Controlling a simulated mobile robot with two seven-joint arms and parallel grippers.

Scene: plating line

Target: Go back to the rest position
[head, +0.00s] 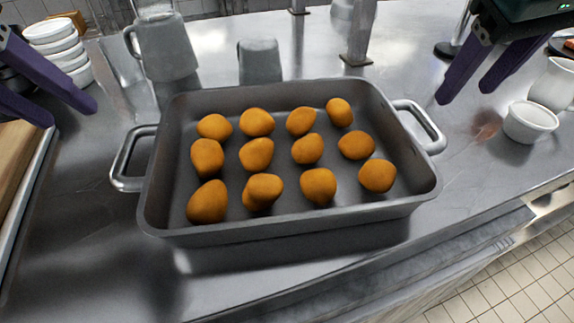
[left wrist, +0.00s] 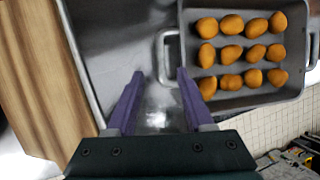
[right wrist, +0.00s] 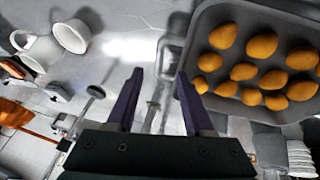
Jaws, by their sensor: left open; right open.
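A grey roasting pan (head: 290,232) with two side handles stands on the steel counter, holding several orange-brown rounded pieces (head: 256,154) in rows. My left gripper (head: 75,112) is at the far left of the head view, open and empty, apart from the pan's left handle. In the left wrist view its purple fingers (left wrist: 160,75) are spread, with the pan's handle (left wrist: 168,58) beyond them. My right gripper (head: 463,95) is at the upper right of the head view, open and empty, above the counter and apart from the right handle (head: 422,127). Its spread fingers also show in the right wrist view (right wrist: 160,75).
A metal jug (head: 165,50) and a metal cup (head: 260,62) stand behind the pan. White bowls (head: 58,45) are stacked at the back left. A white ramekin (head: 530,122) and a white pitcher (head: 555,84) stand at right. A wooden board (left wrist: 45,70) lies at left.

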